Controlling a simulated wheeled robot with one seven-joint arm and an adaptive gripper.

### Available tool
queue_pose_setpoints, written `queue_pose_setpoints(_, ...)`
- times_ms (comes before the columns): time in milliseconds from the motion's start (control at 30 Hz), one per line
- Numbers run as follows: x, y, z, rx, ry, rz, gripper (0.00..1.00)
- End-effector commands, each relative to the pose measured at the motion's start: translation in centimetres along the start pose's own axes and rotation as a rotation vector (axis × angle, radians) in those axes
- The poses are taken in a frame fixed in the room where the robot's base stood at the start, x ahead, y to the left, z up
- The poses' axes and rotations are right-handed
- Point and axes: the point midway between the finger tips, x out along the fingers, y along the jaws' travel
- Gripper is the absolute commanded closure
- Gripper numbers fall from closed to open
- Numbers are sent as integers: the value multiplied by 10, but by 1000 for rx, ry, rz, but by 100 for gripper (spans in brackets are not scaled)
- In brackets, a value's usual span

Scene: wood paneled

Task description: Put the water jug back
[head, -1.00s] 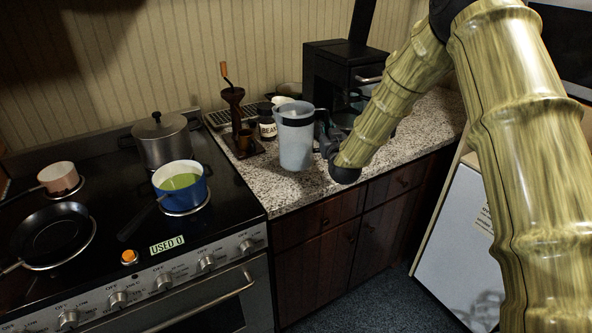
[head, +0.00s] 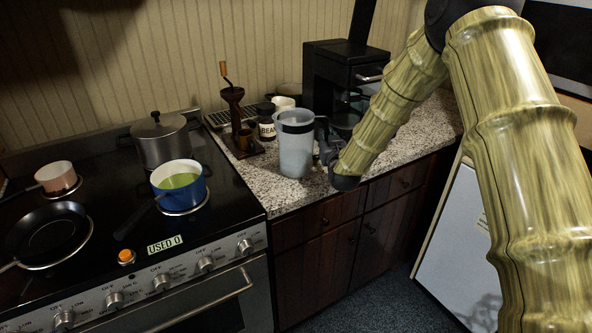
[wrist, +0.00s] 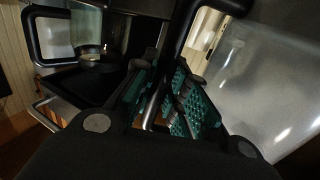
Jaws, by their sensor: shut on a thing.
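The water jug (head: 295,150) is a clear, greyish pitcher with a dark rim band and a dark handle on its right side. It is upright over the granite counter, near its front edge; I cannot tell whether its base touches the counter. My gripper (head: 325,148) is at the jug's right side, shut on its handle. In the wrist view my gripper (wrist: 170,105) has teal padded fingers around the handle, and the jug's clear wall (wrist: 255,85) fills the right side. The fingertips are partly hidden in the head view.
Behind the jug stand a jar labelled BEAN (head: 266,124), a white cup (head: 284,103) and a wooden grinder (head: 235,115). A black coffee machine (head: 335,75) is at the back right. The stove (head: 110,225) with pots is left. Some counter right of my arm (head: 430,122) is clear.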

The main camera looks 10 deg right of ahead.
Motion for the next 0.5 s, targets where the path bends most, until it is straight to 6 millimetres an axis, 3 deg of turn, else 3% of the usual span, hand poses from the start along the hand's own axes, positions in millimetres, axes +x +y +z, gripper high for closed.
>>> queue_pose_setpoints(500,1,0,2,1,3,0,100)
